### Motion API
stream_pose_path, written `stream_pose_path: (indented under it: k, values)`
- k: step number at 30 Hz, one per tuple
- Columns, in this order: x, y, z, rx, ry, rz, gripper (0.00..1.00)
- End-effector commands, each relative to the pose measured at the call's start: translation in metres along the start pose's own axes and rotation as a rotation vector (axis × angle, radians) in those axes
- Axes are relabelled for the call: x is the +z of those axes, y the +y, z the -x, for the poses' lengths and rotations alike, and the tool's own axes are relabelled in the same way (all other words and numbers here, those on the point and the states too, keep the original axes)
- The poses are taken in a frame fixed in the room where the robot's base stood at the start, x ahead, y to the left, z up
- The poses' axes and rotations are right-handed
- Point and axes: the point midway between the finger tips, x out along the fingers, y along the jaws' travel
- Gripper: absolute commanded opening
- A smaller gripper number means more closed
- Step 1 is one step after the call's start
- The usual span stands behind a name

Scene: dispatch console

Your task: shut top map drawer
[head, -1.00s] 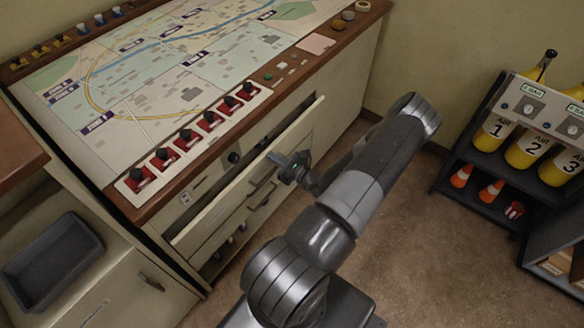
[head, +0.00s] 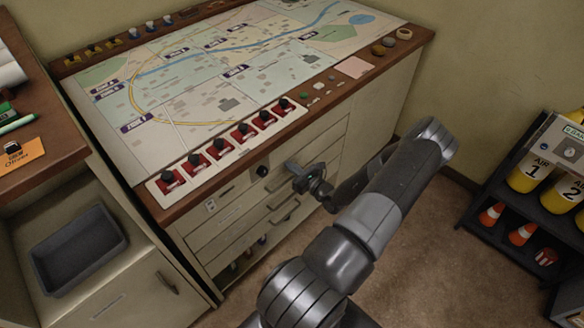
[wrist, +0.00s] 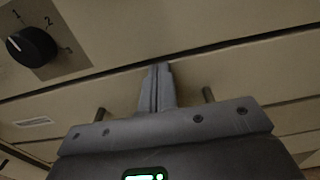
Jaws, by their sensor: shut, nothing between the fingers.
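The top map drawer (head: 232,216) is the upper pale drawer front under the map console. In the head view it looks flush with the cabinet, or very nearly so. My gripper (head: 294,170) is at the middle of this front. In the wrist view the fingers (wrist: 160,85) are shut together with nothing between them. Their tips reach the drawer front (wrist: 255,75) near the dark gap along its top edge; I cannot tell if they touch. Two handle posts show either side of the fingers; the rest of the handle is hidden behind my gripper.
The map console (head: 230,75) has red switches along its front edge. A numbered black knob (wrist: 32,47) sits above the drawer. More drawers lie below. A grey tray (head: 78,250) rests in the left cabinet. A rack with yellow air cylinders (head: 530,172) stands right. Carpet between is clear.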

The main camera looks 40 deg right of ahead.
Motion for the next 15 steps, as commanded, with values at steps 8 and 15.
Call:
stream_pose_path:
  k: [8, 15]
  values:
    - [0.001, -0.001, 0.034, -0.002, 0.001, 0.002, 0.00]
    - [0.001, -0.001, 0.093, -0.002, 0.000, 0.002, 0.00]
